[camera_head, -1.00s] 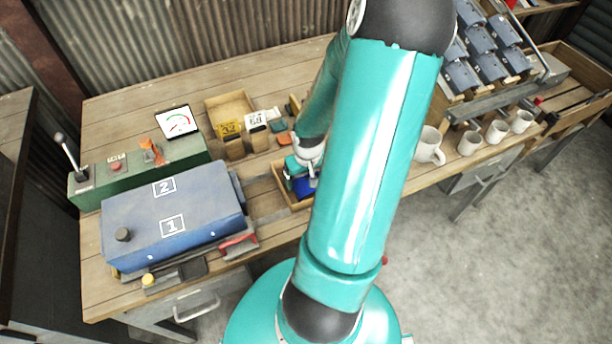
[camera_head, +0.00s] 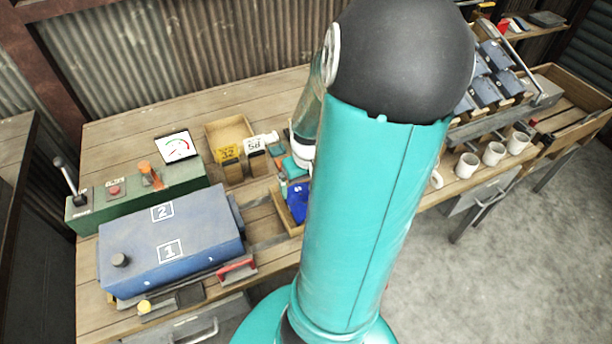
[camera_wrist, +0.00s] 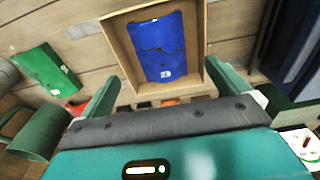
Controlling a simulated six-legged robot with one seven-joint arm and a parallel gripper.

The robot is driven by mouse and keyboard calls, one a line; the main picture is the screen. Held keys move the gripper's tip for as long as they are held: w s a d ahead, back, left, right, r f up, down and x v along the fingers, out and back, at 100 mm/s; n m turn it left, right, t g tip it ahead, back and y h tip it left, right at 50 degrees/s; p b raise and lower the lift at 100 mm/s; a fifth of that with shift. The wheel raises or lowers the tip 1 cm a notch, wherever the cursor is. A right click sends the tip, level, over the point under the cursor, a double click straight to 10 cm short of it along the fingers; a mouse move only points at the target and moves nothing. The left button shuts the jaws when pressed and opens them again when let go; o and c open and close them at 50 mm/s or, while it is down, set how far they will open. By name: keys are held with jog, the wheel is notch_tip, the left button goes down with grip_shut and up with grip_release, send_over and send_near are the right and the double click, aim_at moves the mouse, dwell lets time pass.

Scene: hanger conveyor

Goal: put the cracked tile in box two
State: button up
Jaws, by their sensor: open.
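A blue tile (camera_wrist: 162,48) with a dark jagged crack across it lies in a small wooden tray (camera_wrist: 118,50) in the wrist view. In the head view the tile (camera_head: 298,204) shows in the tray (camera_head: 284,214), partly hidden by my arm. My gripper (camera_wrist: 160,76) is open and empty, with its fingers spread on either side at the tray's near end, apart from the tile. In the head view my arm hides much of the gripper. A blue metal case (camera_head: 170,250) has a top marked 1 and 2; its top looks closed.
A green control panel (camera_head: 140,192) with lever and gauge stands behind the case. Number tags 32 (camera_head: 228,153) and 58 (camera_head: 254,145) stand near an open wooden box (camera_head: 229,133). White mugs (camera_head: 494,153) stand at right. A green piece (camera_wrist: 46,70) lies left in the wrist view.

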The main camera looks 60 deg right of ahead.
jog(key=shift+s+a+r, duration=0.1)
jog(key=shift+r, duration=1.4)
